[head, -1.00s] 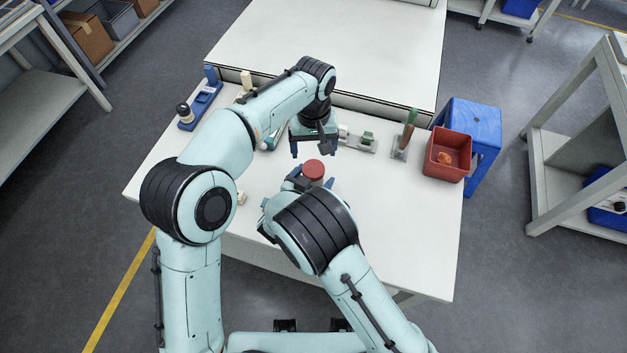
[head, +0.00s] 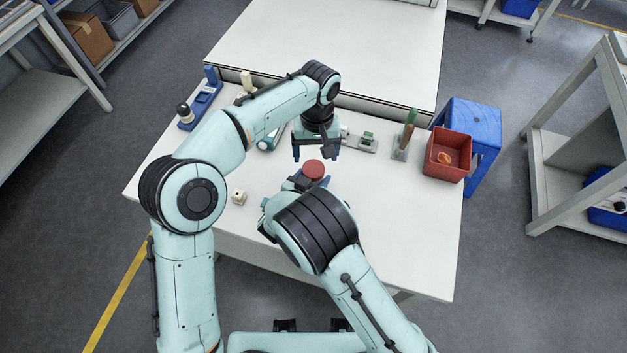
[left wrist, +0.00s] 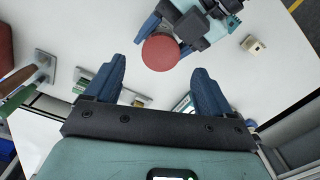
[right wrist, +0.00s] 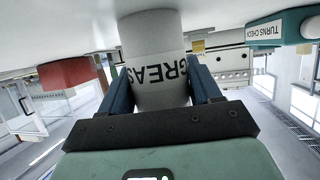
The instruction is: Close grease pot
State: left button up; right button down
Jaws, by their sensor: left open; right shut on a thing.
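The grease pot (right wrist: 155,60) is a pale grey cylinder with black lettering, seen in the right wrist view. My right gripper (right wrist: 154,88) is shut around its sides. In the head view a round red lid (head: 314,168) shows at the pot's top; it also shows in the left wrist view (left wrist: 160,52). Whether it is fully tightened cannot be told. My left gripper (head: 316,156) is open and empty, pointing down, just behind and above the lid in the head view. In the left wrist view the lid lies ahead of the gap between the fingers, not between them.
A small cream cube (head: 238,197) lies left of the pot. A teal tool (head: 268,140), a blue fixture (head: 203,100), a small rail fixture (head: 362,142) and a stand with a green handle (head: 404,145) line the back. A red bin (head: 447,165) is at right. The right front table is clear.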

aim_at(313, 168)
pick_arm(q)
jog(key=shift+w+a+r, duration=0.25)
jog(key=shift+r, duration=0.25)
dwell(0.3)
jog(key=shift+f, duration=4)
jog(key=c, duration=1.1)
